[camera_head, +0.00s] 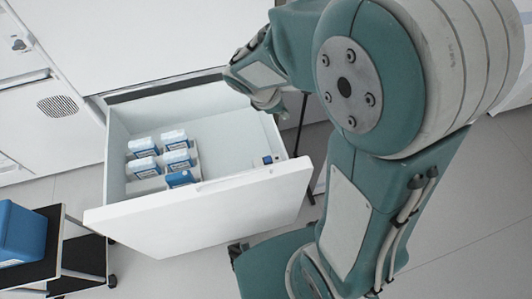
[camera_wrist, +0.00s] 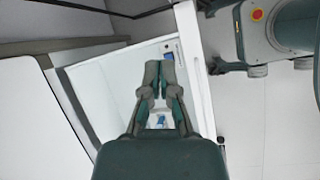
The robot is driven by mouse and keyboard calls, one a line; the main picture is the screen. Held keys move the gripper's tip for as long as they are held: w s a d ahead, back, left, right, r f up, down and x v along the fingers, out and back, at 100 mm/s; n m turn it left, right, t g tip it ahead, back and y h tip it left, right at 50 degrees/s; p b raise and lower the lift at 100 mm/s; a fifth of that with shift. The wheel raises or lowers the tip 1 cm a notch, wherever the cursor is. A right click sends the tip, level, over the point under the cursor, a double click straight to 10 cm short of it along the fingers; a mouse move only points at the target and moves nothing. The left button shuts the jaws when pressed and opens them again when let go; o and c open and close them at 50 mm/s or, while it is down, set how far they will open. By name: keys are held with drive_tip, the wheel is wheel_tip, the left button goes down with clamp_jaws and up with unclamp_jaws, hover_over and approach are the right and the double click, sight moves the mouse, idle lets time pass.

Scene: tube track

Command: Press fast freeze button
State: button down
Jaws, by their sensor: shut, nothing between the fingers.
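A white drawer (camera_head: 200,215) stands pulled out, open at the top. A blue patch (camera_wrist: 168,55) also shows just beyond the fingertips in the wrist view. My gripper (camera_head: 268,104) is over the drawer's back right part, apart from the small blue patch. In the wrist view my gripper (camera_wrist: 159,68) has its fingers together, with nothing between them.
Several white and blue packs (camera_head: 162,155) stand in a holder inside the drawer's left part. A dark cart (camera_head: 85,258) with a blue box (camera_head: 20,235) stands at the lower left. A white cabinet face (camera_head: 150,40) rises behind the drawer.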

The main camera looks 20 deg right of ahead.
drive_tip(key=w+f+n+h, duration=0.2)
drive_tip(key=w+f+n, duration=0.3)
drive_tip(key=f, duration=0.4)
drive_tip(key=n+h, duration=0.1)
drive_tip(key=n, duration=0.9)
hover_over(266, 160)
wheel_tip(266, 160, down, 12)
drive_tip(key=shift+w+r+t, duration=0.1)
drive_tip(key=shift+r+t, duration=0.1)
drive_tip(key=shift+t, duration=0.2)
drive_tip(key=shift+f, duration=4.4)
drive_tip(key=shift+d+f, duration=0.1)
drive_tip(key=shift+f, duration=0.25)
